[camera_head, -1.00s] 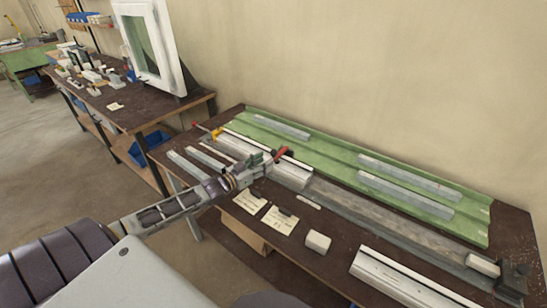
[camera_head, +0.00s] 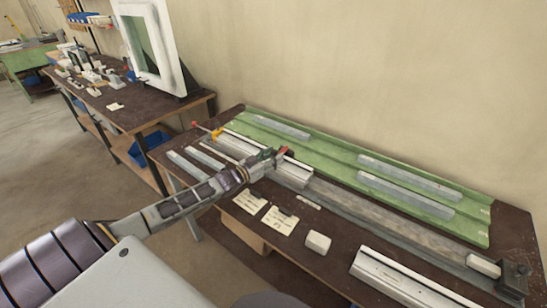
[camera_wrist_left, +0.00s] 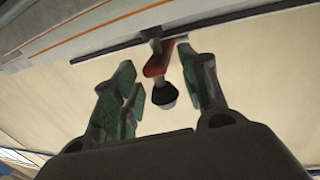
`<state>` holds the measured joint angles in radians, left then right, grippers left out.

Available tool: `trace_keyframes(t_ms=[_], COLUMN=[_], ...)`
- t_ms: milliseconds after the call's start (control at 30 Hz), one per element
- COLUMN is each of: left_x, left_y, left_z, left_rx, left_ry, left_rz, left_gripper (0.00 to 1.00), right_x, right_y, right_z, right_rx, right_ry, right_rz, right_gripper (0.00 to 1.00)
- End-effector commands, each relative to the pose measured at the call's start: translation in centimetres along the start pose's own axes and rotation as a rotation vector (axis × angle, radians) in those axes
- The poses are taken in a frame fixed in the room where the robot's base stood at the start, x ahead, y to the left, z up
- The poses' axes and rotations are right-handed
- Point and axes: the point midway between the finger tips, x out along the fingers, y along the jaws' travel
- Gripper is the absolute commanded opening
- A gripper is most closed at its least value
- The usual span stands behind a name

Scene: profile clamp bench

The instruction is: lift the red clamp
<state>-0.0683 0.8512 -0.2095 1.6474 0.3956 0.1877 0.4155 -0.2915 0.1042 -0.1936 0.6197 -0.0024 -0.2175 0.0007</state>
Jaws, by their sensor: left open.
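The red clamp (camera_head: 283,151) is at the profile on the bench, at the tip of my left gripper (camera_head: 270,157), which partly hides it. In the left wrist view the red clamp (camera_wrist_left: 157,60) has a dark rounded end (camera_wrist_left: 165,94) pointing towards the palm. My left gripper (camera_wrist_left: 161,66) is open, with green pads on either side of the clamp. A gap shows between the pads and the clamp, so it is not gripped. My right gripper is not in view.
A long light profile (camera_head: 292,172) lies along the dark bench, in front of a green tray (camera_head: 335,152) holding grey bars. A yellow and red clamp (camera_head: 216,133) stands at the left end.

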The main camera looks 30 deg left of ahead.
Motion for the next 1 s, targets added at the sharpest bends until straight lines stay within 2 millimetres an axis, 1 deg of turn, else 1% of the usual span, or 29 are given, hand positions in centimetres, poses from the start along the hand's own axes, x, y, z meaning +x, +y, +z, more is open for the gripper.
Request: trace_keyframes(t_ms=[133, 467, 567, 800, 833, 1000], left_x=[0.36, 0.42, 0.41, 0.41, 0.41, 0.41], left_y=[-0.03, 0.00, 0.00, 0.03, 0.04, 0.06], left_z=[-0.08, -0.05, -0.05, -0.05, -0.05, -0.05], left_rx=[0.001, 0.001, 0.001, 0.000, 0.000, -0.001], left_ry=[0.001, 0.001, 0.001, 0.001, 0.001, 0.001], left_rz=[0.000, 0.000, 0.000, 0.001, 0.001, 0.001], left_gripper=[0.44, 0.44, 0.32, 0.01, 0.00, 0.00], right_x=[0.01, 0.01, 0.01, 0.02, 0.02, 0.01], right_y=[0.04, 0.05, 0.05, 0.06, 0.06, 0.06], right_z=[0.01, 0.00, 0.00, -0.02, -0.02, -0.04], right_rx=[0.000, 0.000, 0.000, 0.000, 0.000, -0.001], right_ry=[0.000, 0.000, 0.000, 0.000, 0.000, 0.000], right_rz=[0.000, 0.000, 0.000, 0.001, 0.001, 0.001], right_gripper=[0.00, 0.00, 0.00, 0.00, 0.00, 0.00])
